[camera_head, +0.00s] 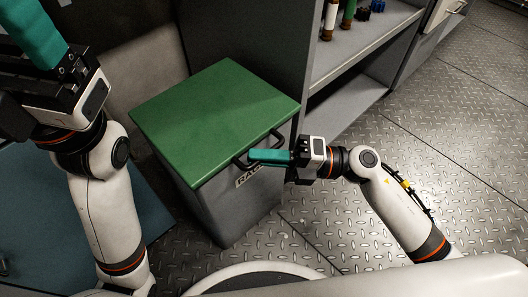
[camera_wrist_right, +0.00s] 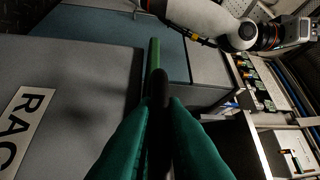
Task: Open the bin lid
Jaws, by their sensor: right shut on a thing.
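The grey bin (camera_head: 228,212) stands on the floor in the middle of the head view, with its green lid (camera_head: 215,115) lying flat and closed on top. A black bar handle (camera_head: 277,134) sits at the lid's front edge. My right gripper (camera_head: 266,156) is at this handle, its teal fingers shut on the dark bar. In the right wrist view the fingers (camera_wrist_right: 160,125) pinch the bar, and the lid's green edge (camera_wrist_right: 154,55) shows beyond. My left gripper (camera_head: 36,35) is raised at the upper left, away from the bin; its finger gap is not clear.
An open grey shelf (camera_head: 350,45) with bottles (camera_head: 329,20) stands behind and right of the bin. A dark cabinet side is right behind the lid. The metal plate floor (camera_head: 450,120) is clear to the right.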

